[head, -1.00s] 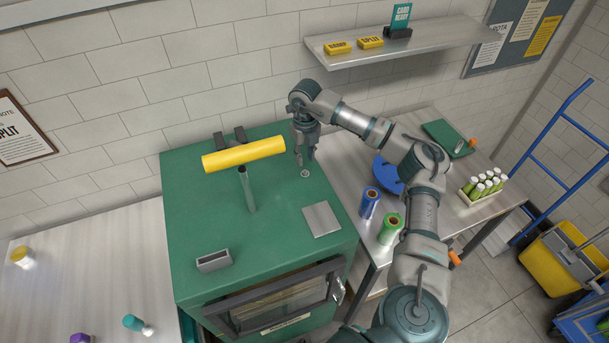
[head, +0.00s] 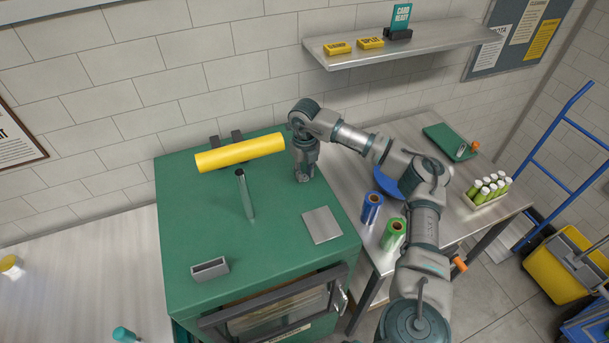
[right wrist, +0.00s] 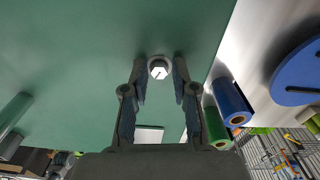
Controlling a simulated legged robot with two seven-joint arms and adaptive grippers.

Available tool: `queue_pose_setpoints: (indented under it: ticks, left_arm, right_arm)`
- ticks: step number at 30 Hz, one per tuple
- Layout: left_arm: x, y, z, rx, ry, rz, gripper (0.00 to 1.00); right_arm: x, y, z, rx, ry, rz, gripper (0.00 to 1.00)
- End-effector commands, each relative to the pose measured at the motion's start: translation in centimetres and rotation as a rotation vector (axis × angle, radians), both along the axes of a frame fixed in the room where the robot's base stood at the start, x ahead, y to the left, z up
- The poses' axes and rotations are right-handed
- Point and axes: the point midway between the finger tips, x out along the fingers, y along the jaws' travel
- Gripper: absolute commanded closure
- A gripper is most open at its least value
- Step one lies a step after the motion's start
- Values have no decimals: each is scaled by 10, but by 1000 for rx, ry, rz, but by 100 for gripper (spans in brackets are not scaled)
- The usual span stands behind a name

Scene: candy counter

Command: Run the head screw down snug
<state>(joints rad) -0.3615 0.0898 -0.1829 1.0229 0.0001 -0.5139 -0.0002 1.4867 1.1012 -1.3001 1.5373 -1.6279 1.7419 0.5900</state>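The head screw (right wrist: 159,72) is a small pale hex head set in a round ring on the green machine top (head: 270,240). In the right wrist view it sits between the two fingertips of my right gripper (right wrist: 160,62), with a gap showing on either side. The fingers are apart and not closed on it. In the head view my right gripper (head: 304,177) points down at the green top, right of the yellow roll, and hides the screw. How far the tips are above the surface is hard to tell. My left gripper is not in view.
A yellow roll (head: 240,153) and an upright metal post (head: 245,195) stand left of the gripper. A square metal plate (head: 322,225) and a small slotted box (head: 210,269) lie nearer the front. Blue (head: 371,206) and green (head: 393,233) rolls stand on the right-hand table.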

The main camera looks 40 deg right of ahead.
Motion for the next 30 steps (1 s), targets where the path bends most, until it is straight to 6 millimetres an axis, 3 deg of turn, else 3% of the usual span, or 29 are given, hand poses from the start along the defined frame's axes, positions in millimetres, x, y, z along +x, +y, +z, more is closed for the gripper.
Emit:
queue_pose_setpoints:
  ticks: [1, 3, 8, 15, 23, 30]
  left_arm:
    - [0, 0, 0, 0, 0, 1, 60]
    - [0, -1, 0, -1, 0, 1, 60]
    - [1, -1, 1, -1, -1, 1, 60]
    - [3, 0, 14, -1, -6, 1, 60]
    - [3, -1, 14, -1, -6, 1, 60]
    - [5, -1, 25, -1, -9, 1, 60]
  right_arm:
    - [0, 0, 0, 0, 0, 0, 87]
    - [0, 0, 0, 0, 0, 0, 100]
    - [0, 0, 0, 0, 1, -16, 100]
    - [0, -1, 0, 1, 2, -218, 100]
    - [0, -1, 0, 0, 2, -242, 100]
    - [0, -1, 0, 0, 1, -438, 100]
